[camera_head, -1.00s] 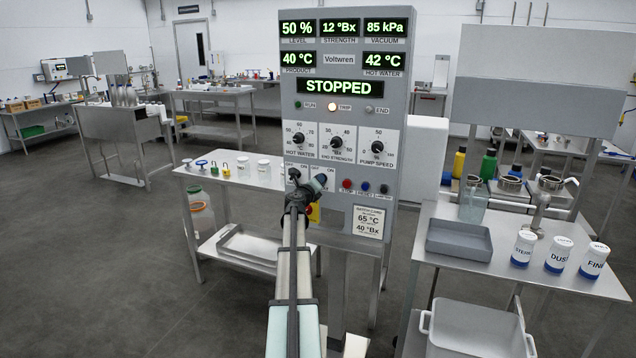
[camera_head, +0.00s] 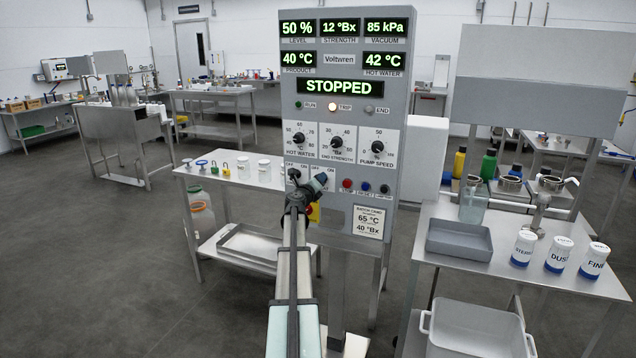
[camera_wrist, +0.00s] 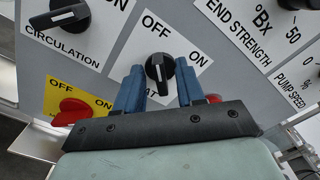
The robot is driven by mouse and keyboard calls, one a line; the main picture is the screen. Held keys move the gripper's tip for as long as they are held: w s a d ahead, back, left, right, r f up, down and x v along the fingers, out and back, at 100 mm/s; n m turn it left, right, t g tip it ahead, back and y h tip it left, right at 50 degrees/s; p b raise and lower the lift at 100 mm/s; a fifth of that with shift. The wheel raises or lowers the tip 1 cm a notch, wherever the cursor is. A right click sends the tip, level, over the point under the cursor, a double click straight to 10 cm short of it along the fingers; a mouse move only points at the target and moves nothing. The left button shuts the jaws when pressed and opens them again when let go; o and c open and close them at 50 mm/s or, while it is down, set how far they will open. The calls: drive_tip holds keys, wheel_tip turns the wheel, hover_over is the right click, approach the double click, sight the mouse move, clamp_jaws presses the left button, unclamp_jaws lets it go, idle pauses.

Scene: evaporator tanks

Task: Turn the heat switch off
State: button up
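The heat switch (camera_wrist: 159,74) is a black knob with a white mark, on the grey panel between OFF and ON labels. In the wrist view its grip runs nearly up and down, its upper end towards OFF; I cannot tell its exact setting. My gripper (camera_wrist: 158,88) has one blue finger on each side of the knob, apart from each other, with at most thin gaps to it. Firm contact does not show. In the head view my gripper (camera_head: 320,182) is at the lower panel and hides the heat switch.
The circulation knob (camera_wrist: 58,14) and a red switch on yellow (camera_wrist: 72,110) are close to the left finger. The panel display (camera_head: 340,87) reads STOPPED and the TRIP lamp (camera_head: 332,107) is lit. Tables stand left and right of the panel.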

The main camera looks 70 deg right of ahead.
drive_tip(key=a, duration=1.3)
drive_tip(key=shift+a, duration=0.4)
